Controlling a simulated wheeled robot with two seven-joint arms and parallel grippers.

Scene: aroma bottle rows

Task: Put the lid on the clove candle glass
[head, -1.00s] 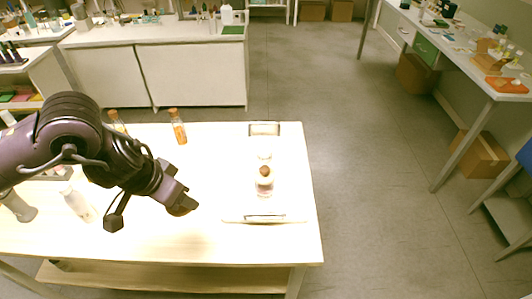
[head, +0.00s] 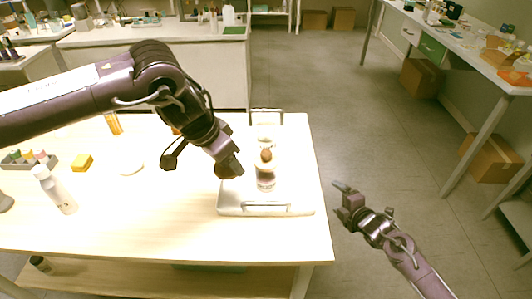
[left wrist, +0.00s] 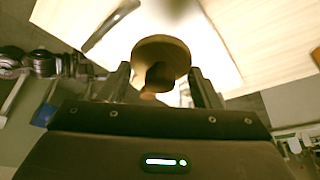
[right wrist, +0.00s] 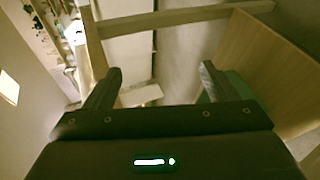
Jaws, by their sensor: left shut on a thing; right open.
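My left gripper (head: 232,163) is shut on a round brown wooden lid (head: 226,171), held above the left part of the white tray (head: 228,207). In the left wrist view the lid (left wrist: 160,48) sits between the fingers, with a darker knob-like part below its disc. A candle glass (head: 265,180) with a label stands upright on the tray, to the right of the lid and apart from it. A brown round thing (head: 266,156) shows at its top. A pale glass (head: 264,141) shows behind. I cannot read which is clove. My right gripper (head: 346,198) is open and empty, right of the table.
The tray has raised metal handles at front (head: 268,208) and back (head: 265,112). On the left are a white bottle (head: 56,190), a yellow block (head: 82,163), a pale disc (head: 130,166), an orange bottle (head: 113,123) and a rack (head: 28,161). The front middle of the table (head: 150,225) is clear.

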